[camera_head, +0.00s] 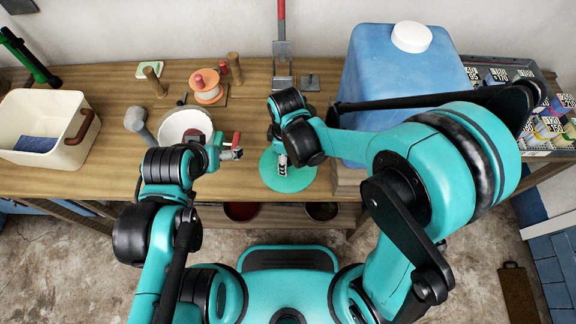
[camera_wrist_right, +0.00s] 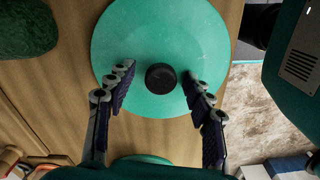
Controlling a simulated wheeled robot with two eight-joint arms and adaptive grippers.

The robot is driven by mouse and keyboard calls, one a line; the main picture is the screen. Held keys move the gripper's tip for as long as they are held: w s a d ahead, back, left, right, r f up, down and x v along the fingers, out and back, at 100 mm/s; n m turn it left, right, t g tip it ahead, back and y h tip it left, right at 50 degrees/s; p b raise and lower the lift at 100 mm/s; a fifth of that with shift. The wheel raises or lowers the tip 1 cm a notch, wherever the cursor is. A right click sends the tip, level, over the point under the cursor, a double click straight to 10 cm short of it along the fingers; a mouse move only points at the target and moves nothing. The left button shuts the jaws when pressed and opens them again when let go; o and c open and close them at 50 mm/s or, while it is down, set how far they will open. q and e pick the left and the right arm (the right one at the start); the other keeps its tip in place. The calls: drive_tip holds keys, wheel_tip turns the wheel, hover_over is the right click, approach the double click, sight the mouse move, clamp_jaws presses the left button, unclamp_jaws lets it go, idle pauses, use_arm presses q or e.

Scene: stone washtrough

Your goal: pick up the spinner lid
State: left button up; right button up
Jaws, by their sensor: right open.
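The spinner lid is a round teal disc (camera_head: 290,180) lying flat on the wooden table near its front edge. In the right wrist view the lid (camera_wrist_right: 150,35) fills the upper middle, with a short black knob (camera_wrist_right: 160,77) at its centre. My right gripper (camera_head: 283,160) is over the lid. Its open fingers (camera_wrist_right: 160,86) appear on either side of the knob, with a gap on each side. The arm hides part of the lid in the head view. My left gripper (camera_head: 232,153) is left of the lid, and its finger state is unclear.
A large blue container with a white cap (camera_head: 411,37) stands to the right of the lid. A white bowl (camera_head: 183,125), an orange spool (camera_head: 206,86) and a cream bin (camera_head: 42,118) are to the left. A grey metal piece with a red handle (camera_head: 282,48) is behind.

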clamp_jaws()
drive_tip(key=shift+r, duration=0.1)
